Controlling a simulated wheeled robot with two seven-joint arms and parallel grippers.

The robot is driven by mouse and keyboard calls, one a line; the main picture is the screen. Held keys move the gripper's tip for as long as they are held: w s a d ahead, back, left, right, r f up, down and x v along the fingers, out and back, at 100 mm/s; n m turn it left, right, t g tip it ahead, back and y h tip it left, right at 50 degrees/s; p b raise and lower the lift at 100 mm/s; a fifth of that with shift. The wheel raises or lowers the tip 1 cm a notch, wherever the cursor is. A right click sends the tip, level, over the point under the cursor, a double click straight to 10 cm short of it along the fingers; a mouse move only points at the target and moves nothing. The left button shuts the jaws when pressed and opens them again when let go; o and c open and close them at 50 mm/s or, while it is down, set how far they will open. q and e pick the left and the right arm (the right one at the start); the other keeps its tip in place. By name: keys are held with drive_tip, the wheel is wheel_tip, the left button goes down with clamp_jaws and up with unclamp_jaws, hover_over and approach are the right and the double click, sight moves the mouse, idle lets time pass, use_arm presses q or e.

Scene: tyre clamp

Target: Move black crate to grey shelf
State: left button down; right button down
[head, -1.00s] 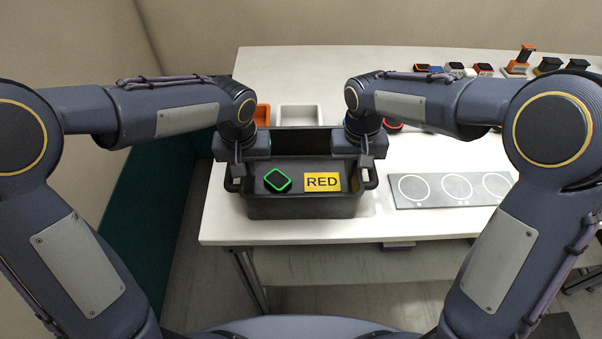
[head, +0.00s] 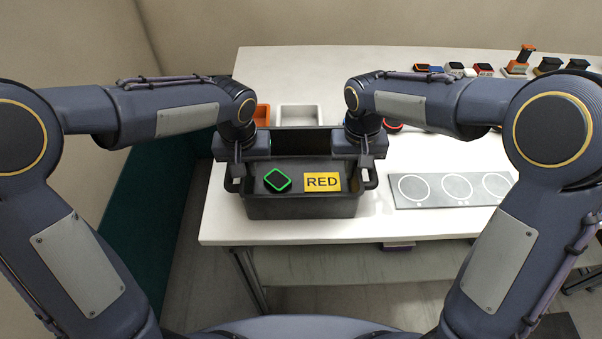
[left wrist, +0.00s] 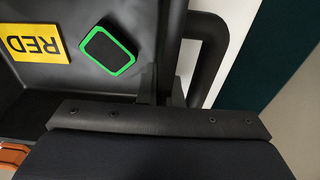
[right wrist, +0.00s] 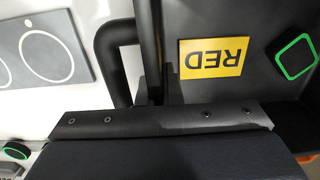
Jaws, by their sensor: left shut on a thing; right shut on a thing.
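The black crate (head: 300,206) is over the front left of the white table, level; I cannot tell if it touches the tabletop. A yellow RED card (head: 322,182) and a dark rounded-square piece with a green rim (head: 277,180) lie inside it. My left gripper (head: 238,170) is shut on the crate's left side wall, beside the handle (left wrist: 211,55). My right gripper (head: 366,165) is shut on the right side wall, beside the other handle (right wrist: 115,65). The wrists hide part of the crate's rim. I cannot make out a grey shelf.
The white table (head: 300,231) has a grey plate with white circles (head: 450,190) right of the crate. Behind the crate are an orange bin (head: 262,115) and a white tray (head: 300,114). Several small devices stand at the back right. A teal panel (head: 150,215) is left of the table.

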use_arm(q)
drive_tip(key=shift+w+r, duration=0.15)
drive_tip(key=shift+r, duration=0.15)
use_arm(e)
drive_tip(key=shift+w+r, duration=0.2)
drive_tip(key=shift+r, duration=0.15)
